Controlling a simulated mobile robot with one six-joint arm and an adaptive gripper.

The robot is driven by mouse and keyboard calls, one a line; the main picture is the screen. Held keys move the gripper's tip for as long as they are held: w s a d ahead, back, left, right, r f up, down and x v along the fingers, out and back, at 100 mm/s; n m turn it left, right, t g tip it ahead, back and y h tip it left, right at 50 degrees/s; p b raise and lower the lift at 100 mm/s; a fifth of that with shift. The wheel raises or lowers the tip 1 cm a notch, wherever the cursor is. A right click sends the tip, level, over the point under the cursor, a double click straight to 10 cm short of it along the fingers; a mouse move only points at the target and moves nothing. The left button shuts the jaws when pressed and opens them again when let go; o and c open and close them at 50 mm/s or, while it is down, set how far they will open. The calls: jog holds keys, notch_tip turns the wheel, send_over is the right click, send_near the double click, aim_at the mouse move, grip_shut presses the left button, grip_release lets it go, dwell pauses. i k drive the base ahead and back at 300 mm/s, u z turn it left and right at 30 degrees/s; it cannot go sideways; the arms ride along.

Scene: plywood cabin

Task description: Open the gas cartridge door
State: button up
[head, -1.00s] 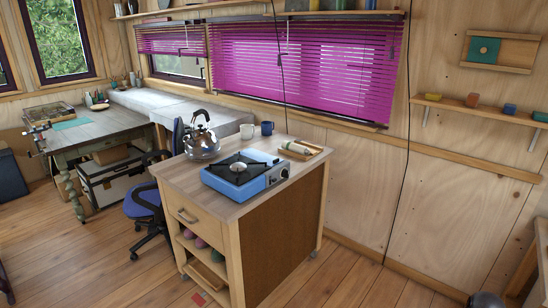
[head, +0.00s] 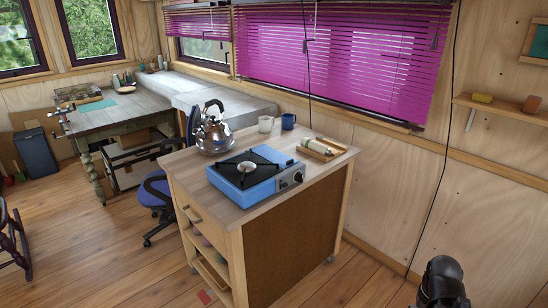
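A blue portable gas stove (head: 243,190) with a black pan support stands on the wooden-topped kitchen cart (head: 222,217). Its grey side with a dark knob (head: 298,177) faces right. The gas cartridge door is too small to make out clearly, and I cannot tell whether it is open. A pale cylinder with a greenish part (head: 316,146) lies in a shallow wooden tray (head: 332,155) behind and to the right of the stove. A dark part of my arm shows at the bottom right, apart from the cart. My gripper's fingers are not seen.
A steel kettle (head: 214,131), a white mug (head: 265,124) and a blue mug (head: 288,121) stand behind the stove. A blue office chair (head: 155,192) is left of the cart. The floor (head: 345,280) right of the cart is clear.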

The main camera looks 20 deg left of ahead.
aim_at(275, 156)
jog(key=u, duration=0.5)
jog(key=i, duration=0.55)
jog(key=u, duration=0.75)
jog(key=i, duration=0.55)
jog(key=u, duration=0.25)
